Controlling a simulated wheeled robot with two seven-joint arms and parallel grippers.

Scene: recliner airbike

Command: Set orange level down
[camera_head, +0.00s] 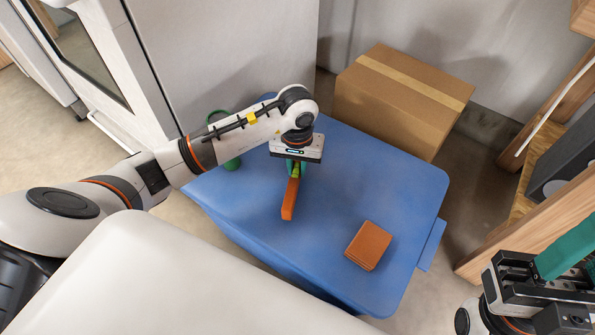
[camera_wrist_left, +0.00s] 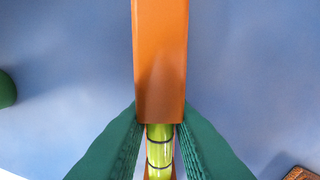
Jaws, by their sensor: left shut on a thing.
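The orange level (camera_head: 289,199) is held over the blue surface and also shows in the left wrist view (camera_wrist_left: 161,60). Its yellow-green vial (camera_wrist_left: 160,150) sits between my fingers. My left gripper (camera_head: 297,170) is shut on the level, with a green finger on each side. The level's free end points toward the near edge of the blue surface. I cannot tell whether it touches the surface. My right gripper (camera_head: 568,250) is at the lower right edge, partly cut off; one green finger shows, and its opening is unclear.
The blue surface (camera_head: 395,180) is the top of a large bin-like piece. A brown wallet-like item (camera_head: 368,245) lies on it to the right. A green cylinder (camera_head: 230,163) stands partly behind my left arm. A cardboard box (camera_head: 385,110) is behind.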

